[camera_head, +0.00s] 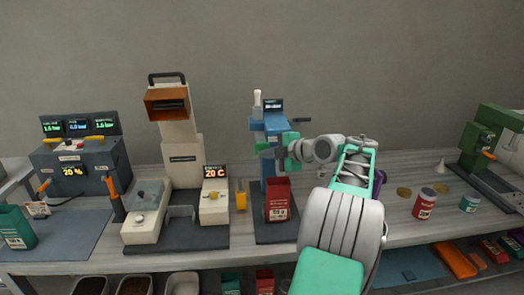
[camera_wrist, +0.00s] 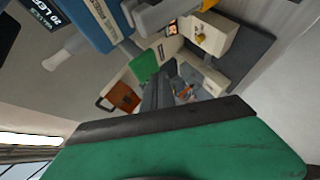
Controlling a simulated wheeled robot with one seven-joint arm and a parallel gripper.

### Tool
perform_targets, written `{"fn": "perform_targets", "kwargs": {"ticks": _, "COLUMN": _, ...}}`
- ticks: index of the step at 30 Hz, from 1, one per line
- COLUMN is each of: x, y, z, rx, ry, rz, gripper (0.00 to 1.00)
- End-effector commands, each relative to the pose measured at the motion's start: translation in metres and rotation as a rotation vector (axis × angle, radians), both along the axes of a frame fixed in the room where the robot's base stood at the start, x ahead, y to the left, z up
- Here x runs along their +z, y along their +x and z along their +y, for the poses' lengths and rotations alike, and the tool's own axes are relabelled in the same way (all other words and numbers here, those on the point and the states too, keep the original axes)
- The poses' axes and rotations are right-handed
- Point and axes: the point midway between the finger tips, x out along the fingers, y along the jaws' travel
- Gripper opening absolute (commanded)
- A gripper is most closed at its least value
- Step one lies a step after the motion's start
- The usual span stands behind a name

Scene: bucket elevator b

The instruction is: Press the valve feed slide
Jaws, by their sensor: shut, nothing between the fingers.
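A blue dispenser (camera_head: 271,125) stands upright mid-bench, with a small lit display (camera_head: 273,104) and a white knob-like top (camera_head: 257,99). Its blue body (camera_wrist: 80,22) also shows at the upper left in the wrist view. My gripper (camera_head: 280,151) is shut and empty at the dispenser's front, above a red container (camera_head: 278,198). A grey part (camera_wrist: 155,14) juts from the dispenser in the wrist view. I cannot tell for sure which part is the valve feed slide, or whether my fingers touch it; my gripper covers part of the dispenser's front.
A cream machine with an orange hood (camera_head: 167,103) and a dark console with several displays (camera_head: 80,160) stand to the left. A yellow tag-like piece (camera_head: 241,198) is close by. A red can (camera_head: 425,203) and a green machine (camera_head: 492,150) are at the right.

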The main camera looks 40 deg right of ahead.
Motion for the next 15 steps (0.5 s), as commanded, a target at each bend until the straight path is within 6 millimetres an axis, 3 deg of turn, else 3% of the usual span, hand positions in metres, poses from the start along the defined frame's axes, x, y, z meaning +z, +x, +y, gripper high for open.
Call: {"fn": "perform_targets", "kwargs": {"ticks": 15, "x": 0.0002, "y": 0.0052, "z": -0.0033, "rx": 0.000, "ry": 0.000, "rz": 0.000, "gripper": 0.00}}
